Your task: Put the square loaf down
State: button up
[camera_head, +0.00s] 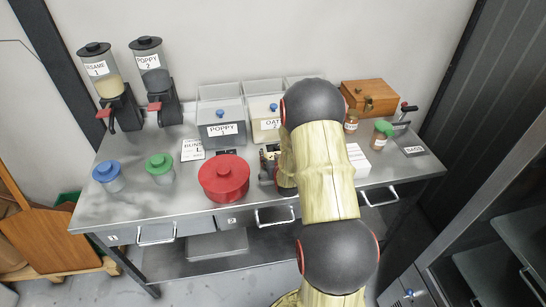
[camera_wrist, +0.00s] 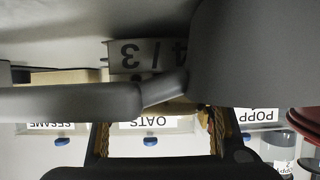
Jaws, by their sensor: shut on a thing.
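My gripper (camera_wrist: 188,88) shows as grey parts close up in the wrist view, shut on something. Brown, crust-like edges (camera_wrist: 217,132) show beside a dark part there. They may be the square loaf, but its full shape is hidden. In the head view my arm covers the gripper and most of what it holds. A small dark and pale patch (camera_head: 270,160) shows just left of my arm, above or on the steel worktable (camera_head: 130,205). I cannot tell whether the held thing touches the table.
Ingredient bins (camera_head: 221,125) line the back. A wooden box (camera_head: 370,97), small jars and a white box (camera_head: 357,160) are on the right. The front left has some bare tabletop.

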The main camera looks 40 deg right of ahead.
jog(key=shift+f, duration=0.15)
jog(key=o, duration=0.4)
jog(key=shift+f, duration=0.1)
jog(key=o, duration=0.4)
jog(key=shift+c, duration=0.2)
jog(key=shift+o, duration=0.4)
